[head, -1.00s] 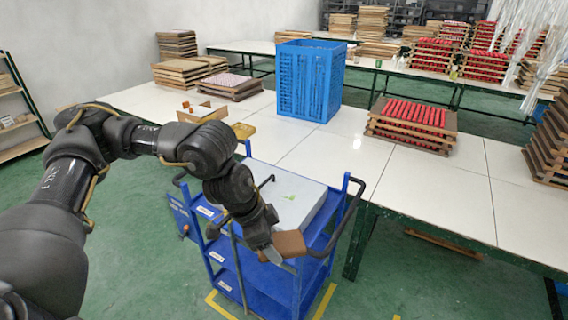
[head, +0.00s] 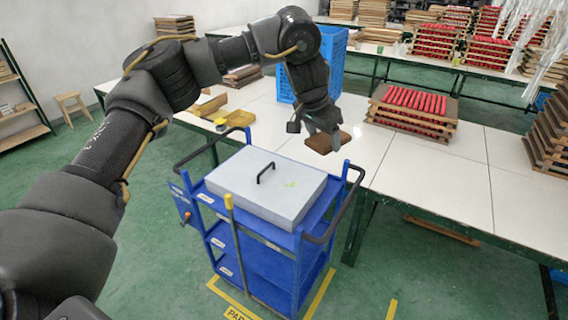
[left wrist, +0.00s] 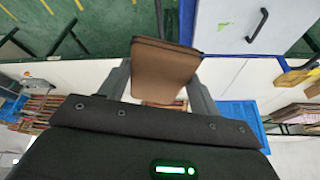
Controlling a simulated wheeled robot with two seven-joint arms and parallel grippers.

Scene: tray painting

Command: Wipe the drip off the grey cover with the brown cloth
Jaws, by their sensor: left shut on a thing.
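The grey cover (head: 240,188) lies on top of the blue cart, with a black handle on it. A small green drip (head: 290,184) shows on the cover, right of the handle. It also shows in the left wrist view (left wrist: 224,26). My left gripper (head: 326,142) is shut on the brown cloth (head: 320,144), which looks like a folded flat pad. It is held up, beyond the far right edge of the cover and clear of the drip. In the left wrist view the cloth (left wrist: 163,68) sits between the fingers. My right gripper is not in view.
The blue cart (head: 265,262) has raised black handles at both ends and an upright yellow-topped post at its front. Behind it, the white table (head: 425,180) carries a blue crate (head: 335,68) and a stack of red-filled trays (head: 412,112).

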